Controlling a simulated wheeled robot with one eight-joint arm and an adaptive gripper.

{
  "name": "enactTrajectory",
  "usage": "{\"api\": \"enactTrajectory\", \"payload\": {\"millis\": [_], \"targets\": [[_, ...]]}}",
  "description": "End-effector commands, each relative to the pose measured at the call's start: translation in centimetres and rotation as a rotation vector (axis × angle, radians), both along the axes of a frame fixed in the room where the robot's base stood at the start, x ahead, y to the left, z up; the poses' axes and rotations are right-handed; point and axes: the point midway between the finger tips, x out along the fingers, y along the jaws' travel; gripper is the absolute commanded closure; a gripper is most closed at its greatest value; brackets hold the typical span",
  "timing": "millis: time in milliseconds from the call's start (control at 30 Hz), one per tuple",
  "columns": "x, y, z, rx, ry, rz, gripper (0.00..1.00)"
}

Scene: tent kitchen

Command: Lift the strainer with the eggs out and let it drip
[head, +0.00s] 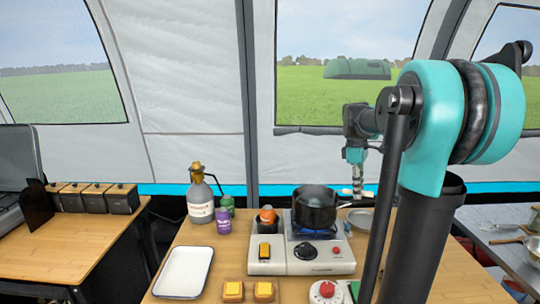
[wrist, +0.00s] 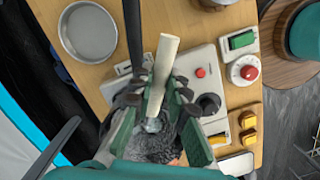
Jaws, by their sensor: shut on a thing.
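A dark pot (head: 314,212) stands on the right-hand burner of the white stove (head: 262,264). My gripper (head: 358,190) is just right of the pot's rim, above table height. In the wrist view my gripper (wrist: 158,112) is shut on a pale handle, which I take to be the strainer (wrist: 165,62). The handle sticks out between the fingers. Below the fingers is a dark, grey-speckled round area; I cannot tell whether it is mesh or the pot's inside. I cannot make out the eggs, nor whether the strainer's bowl is clear of the pot.
A round grey dish (wrist: 88,32) lies right of the pot in the head view (head: 362,220). A white tray (head: 184,272) is at the table's left. Bottles (head: 200,200) stand at the back. Two toast-like pieces with yellow tops (head: 233,291) and a red-topped timer (head: 326,290) are in front.

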Motion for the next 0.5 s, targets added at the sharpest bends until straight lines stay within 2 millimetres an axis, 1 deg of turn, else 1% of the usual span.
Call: {"api": "enactTrajectory", "payload": {"millis": [500], "targets": [[0.0,0.0,3.7,0.0,0.0,0.0,1.0]]}}
